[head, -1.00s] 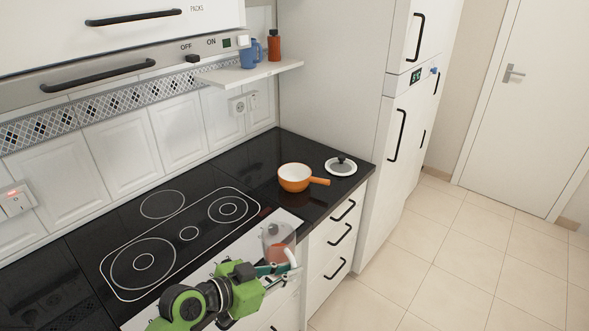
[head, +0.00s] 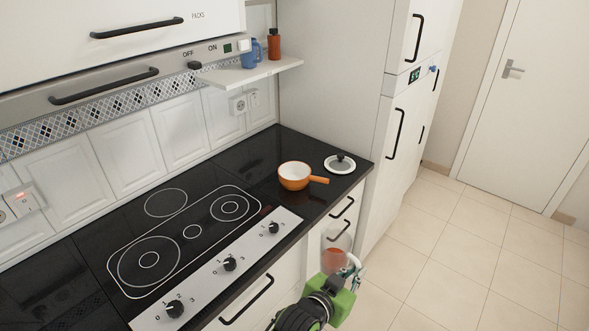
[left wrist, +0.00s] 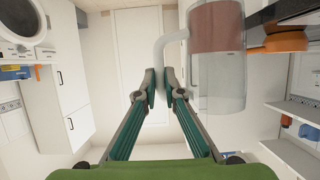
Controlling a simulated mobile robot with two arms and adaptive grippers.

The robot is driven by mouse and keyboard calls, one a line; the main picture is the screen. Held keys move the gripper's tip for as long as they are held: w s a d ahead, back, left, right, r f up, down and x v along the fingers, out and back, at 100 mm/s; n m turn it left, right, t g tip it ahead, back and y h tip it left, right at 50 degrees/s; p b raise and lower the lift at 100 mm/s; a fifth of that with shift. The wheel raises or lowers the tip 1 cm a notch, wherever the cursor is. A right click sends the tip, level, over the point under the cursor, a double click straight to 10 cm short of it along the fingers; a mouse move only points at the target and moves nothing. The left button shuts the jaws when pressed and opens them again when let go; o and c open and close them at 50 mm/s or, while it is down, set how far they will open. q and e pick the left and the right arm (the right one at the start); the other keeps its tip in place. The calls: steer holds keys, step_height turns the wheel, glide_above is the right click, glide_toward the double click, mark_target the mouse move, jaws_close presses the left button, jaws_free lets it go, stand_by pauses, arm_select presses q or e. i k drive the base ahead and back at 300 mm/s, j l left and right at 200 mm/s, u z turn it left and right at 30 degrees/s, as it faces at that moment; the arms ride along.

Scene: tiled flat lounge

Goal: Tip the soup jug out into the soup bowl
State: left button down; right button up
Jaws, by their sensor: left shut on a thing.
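The soup jug (head: 334,258) is clear, with red soup in its lower part. It looks upright. My left gripper (head: 354,270) is shut on its pale handle, in front of the counter's front edge. In the left wrist view the jug (left wrist: 217,75) is at the upper right, and the fingers (left wrist: 160,88) meet at its handle (left wrist: 160,46). An orange pan (head: 294,181) with a white inside and a side handle stands on the counter, behind and left of the jug. No other bowl shows. My right gripper is not in view.
A lid with a dark knob (head: 340,164) lies right of the pan. The black cooktop (head: 180,240) has knobs (head: 229,264) along its front. A shelf (head: 250,72) holds a blue mug (head: 249,54) and a red-brown bottle (head: 274,44). Tall cabinets (head: 345,90) stand behind; tiled floor is open at right.

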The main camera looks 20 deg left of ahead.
mark_target(293, 175)
steer(key=i+j, duration=0.65)
steer(key=i, duration=0.25)
